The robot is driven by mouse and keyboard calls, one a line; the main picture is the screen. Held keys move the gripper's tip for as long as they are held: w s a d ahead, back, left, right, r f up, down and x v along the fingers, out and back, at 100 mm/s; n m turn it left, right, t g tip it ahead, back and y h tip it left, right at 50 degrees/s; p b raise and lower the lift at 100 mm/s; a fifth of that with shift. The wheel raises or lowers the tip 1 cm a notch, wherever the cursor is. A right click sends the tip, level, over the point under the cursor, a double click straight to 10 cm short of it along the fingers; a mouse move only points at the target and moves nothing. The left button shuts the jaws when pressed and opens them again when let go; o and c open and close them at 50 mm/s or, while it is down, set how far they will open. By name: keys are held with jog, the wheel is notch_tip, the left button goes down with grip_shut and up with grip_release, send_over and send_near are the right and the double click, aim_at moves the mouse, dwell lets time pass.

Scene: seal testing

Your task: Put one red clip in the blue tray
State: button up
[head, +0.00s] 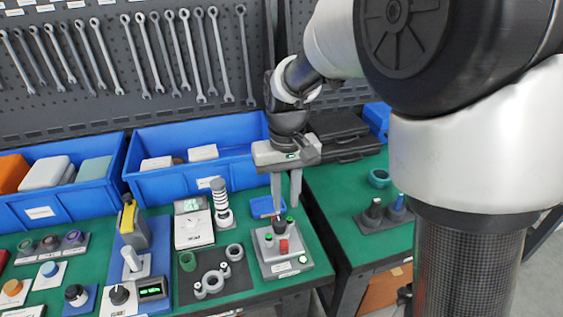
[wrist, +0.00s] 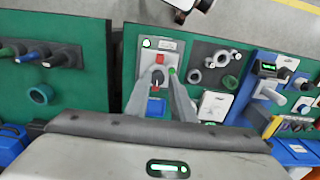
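A grey test fixture (head: 268,262) stands on the green bench and bears a red clip (head: 284,246) near its middle. The red clip also shows in the wrist view (wrist: 168,58). A dark piece with some red (head: 278,222) sits at the fixture's back; I cannot tell exactly what it is. The small blue tray (head: 262,207) lies just behind the fixture and shows in the wrist view (wrist: 156,106). My gripper (head: 286,207) points down over the fixture's back part. Its fingers are apart, with the dark piece (wrist: 157,79) between or just below them.
Rings (head: 213,281) on a dark mat and a stacked grey post (head: 220,203) stand left of the fixture. A large blue bin (head: 180,183) is behind. A gap separates this bench from the right one, with a green ring (head: 379,179) and dark pegs.

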aim_at(284, 241)
jog(key=f, duration=0.6)
jog(key=f+b, duration=0.1)
jog(key=f, duration=0.5)
jog(key=f+b, duration=0.1)
jog(key=f, duration=0.5)
jog(key=shift+w+a, duration=0.1)
jog(key=shift+w, duration=0.15)
jog(key=shift+c, duration=0.2)
jog(key=shift+r, duration=0.1)
grip_shut()
